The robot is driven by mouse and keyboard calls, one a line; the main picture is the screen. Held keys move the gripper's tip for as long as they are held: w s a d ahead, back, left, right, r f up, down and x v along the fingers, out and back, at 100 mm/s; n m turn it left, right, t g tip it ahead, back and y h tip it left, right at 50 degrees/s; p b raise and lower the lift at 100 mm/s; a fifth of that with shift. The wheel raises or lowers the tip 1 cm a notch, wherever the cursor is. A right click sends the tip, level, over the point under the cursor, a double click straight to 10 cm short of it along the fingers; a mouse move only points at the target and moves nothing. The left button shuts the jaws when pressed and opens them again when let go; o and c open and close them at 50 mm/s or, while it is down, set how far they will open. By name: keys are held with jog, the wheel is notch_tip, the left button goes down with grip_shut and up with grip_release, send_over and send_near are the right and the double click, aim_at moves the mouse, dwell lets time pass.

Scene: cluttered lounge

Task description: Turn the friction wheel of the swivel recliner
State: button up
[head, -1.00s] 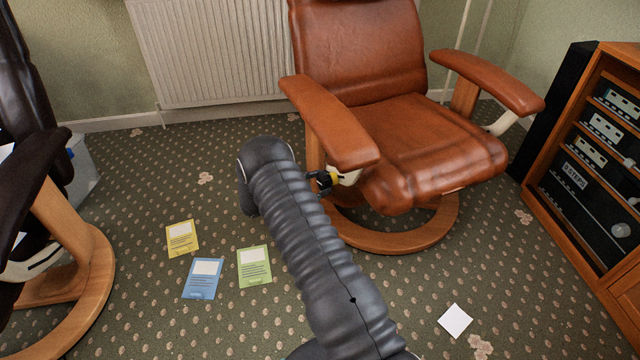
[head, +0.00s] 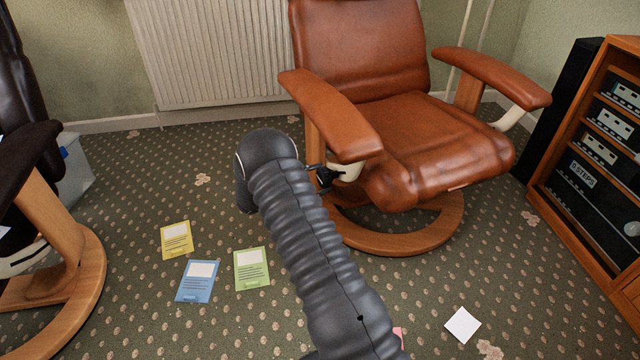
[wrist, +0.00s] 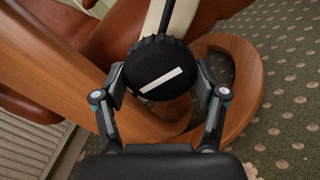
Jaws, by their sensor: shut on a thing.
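The swivel recliner (head: 425,145) is brown leather on a round wooden base, in the middle of the head view. Its friction wheel (wrist: 158,68) is a black ribbed knob with a slanted white bar, in the upper middle of the wrist view. My gripper (wrist: 160,80) has one finger on each side of the wheel and is shut on its rim. In the head view my gripper (head: 322,177) is small and dark under the recliner's left armrest. There the wheel is hard to tell from the fingers.
A second dark chair (head: 60,225) stands at the left edge. Yellow (head: 177,240), blue (head: 197,281) and green (head: 251,269) cards and a white square (head: 462,325) lie on the carpet. A wooden equipment cabinet (head: 590,180) stands right, a radiator (head: 210,50) behind.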

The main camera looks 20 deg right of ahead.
jog(key=o, duration=1.1)
jog(key=a, duration=1.2)
